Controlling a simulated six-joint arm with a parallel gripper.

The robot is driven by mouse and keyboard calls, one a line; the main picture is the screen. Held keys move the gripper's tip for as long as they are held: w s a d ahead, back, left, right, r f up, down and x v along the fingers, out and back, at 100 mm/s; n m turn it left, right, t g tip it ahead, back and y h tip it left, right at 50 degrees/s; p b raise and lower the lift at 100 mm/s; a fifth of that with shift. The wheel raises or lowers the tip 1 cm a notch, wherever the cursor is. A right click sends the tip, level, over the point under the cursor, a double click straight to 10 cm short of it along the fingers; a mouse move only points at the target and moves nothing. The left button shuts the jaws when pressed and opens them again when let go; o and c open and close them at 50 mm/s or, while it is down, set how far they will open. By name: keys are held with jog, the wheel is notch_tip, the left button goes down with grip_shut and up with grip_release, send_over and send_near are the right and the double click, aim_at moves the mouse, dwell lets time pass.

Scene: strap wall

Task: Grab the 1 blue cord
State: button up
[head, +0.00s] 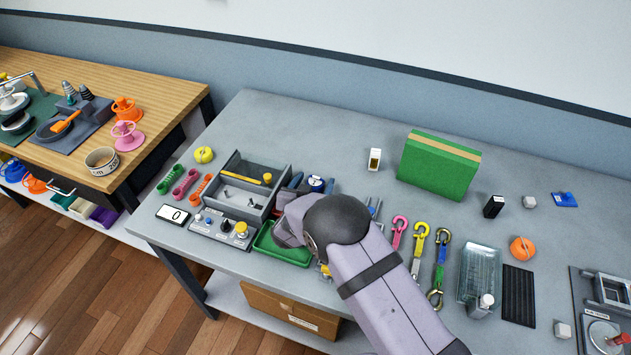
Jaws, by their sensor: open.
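A blue cord (440,264) lies on the grey table to the right of the middle, running front to back, with dark hook or clip ends and some yellow-green near its lower part. It is the rightmost of a row, beside a yellow strap (417,252) and a pink hook strap (398,232). My arm crosses the table just left of this row, with its dark rounded joint above the green tray. My gripper is hidden behind my own arm, so its fingers and what is between them do not show.
A green tray (283,249) and a grey open box (238,205) stand left of my arm. A clear container (478,272) and a black ribbed mat (518,296) lie right of the cord. A green block (437,168) stands behind. Free table lies between block and cord.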

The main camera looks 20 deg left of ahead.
aim_at(315, 181)
jog(key=shift+w+f, duration=0.2)
jog(key=shift+w, duration=0.25)
jog(key=c, duration=1.2)
jog(key=shift+o, duration=0.2)
jog(key=shift+r, duration=0.15)
jog(key=shift+r+b, duration=1.05)
jog(key=shift+r, duration=3.85)
